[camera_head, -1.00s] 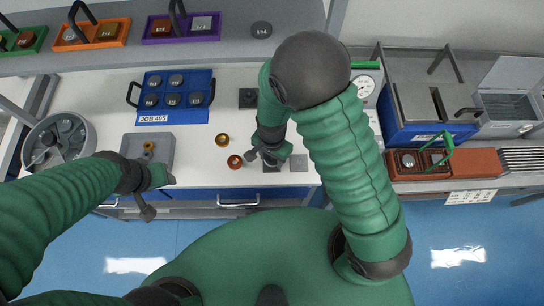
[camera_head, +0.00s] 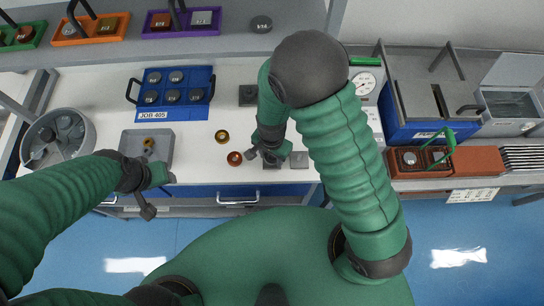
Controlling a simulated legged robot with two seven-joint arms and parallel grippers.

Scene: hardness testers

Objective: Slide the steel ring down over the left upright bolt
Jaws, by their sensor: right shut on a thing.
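My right gripper (camera_head: 266,156) is low over the front edge of the white bench, above a small dark block (camera_head: 271,166). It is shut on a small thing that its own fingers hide. I cannot make out a steel ring or upright bolts; they may be behind the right gripper. A brass ring-like part (camera_head: 222,136) and a copper-coloured one (camera_head: 235,158) lie on the bench to its left. My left gripper (camera_head: 148,211) hangs at the bench's front edge, before a grey tray (camera_head: 165,139); its opening cannot be made out.
A grey square plate (camera_head: 299,160) lies right of the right gripper. A dark block (camera_head: 248,95) stands farther back. A blue job tray (camera_head: 195,115) with several grey discs and a round grey bowl (camera_head: 88,148) stand at left. Bare bench lies between the grey tray and brass part.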

